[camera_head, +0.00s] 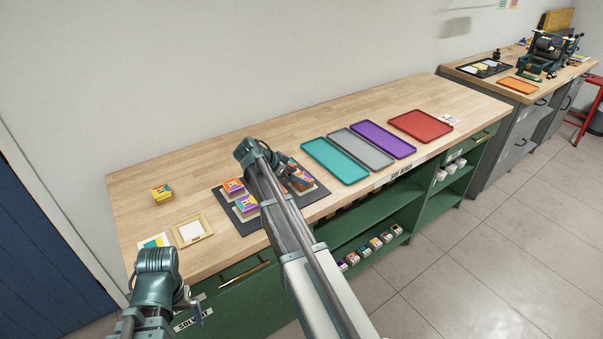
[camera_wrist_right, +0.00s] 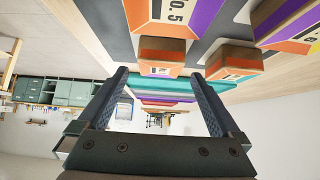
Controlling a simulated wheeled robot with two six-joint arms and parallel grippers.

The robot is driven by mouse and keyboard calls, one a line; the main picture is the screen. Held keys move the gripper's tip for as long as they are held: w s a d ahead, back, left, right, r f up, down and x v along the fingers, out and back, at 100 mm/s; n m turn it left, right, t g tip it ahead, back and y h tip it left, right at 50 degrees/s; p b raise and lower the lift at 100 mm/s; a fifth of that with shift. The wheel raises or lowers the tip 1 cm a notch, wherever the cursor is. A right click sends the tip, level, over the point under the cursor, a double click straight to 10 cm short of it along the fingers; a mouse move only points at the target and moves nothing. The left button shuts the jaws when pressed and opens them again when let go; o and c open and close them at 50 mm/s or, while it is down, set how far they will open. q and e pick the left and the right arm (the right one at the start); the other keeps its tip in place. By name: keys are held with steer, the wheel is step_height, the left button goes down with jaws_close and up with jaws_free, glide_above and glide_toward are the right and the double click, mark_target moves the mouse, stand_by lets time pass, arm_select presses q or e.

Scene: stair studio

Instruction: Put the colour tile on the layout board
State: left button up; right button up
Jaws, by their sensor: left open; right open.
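The dark layout board (camera_head: 318,194) lies on the wooden counter with several colour tiles on it, including one tile (camera_head: 233,187) at its left and another (camera_head: 246,206) nearer the front edge. A yellow-topped colour tile (camera_head: 162,194) lies off the board, on bare wood to the left. My right arm crosses over the board and hides part of it. In the right wrist view my right gripper (camera_wrist_right: 158,75) is open and empty, with an orange-sided tile (camera_wrist_right: 161,52) just beyond its fingertips. My left gripper (camera_head: 191,301) is open at the counter's front left, holding nothing I can see.
A small wooden frame (camera_head: 192,231) and a colour card (camera_head: 154,242) lie at the counter's front left. Teal (camera_head: 335,160), grey (camera_head: 361,149), purple (camera_head: 383,139) and red (camera_head: 420,125) trays lie right of the board. The counter's back strip is clear.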

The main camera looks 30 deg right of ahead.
steer(key=shift+p+v, duration=2.35)
steer(key=shift+v, duration=1.8)
steer(key=shift+d+f, duration=0.1)
steer(key=shift+d+f+b, duration=0.15)
steer(key=shift+f+b, duration=0.1)
steer(key=shift+b, duration=0.1)
steer(key=b+x, duration=0.8)
steer(key=x, duration=0.3)
steer(key=shift+d+f, duration=0.15)
steer(key=shift+f, duration=0.05)
steer(key=shift+r, duration=0.1)
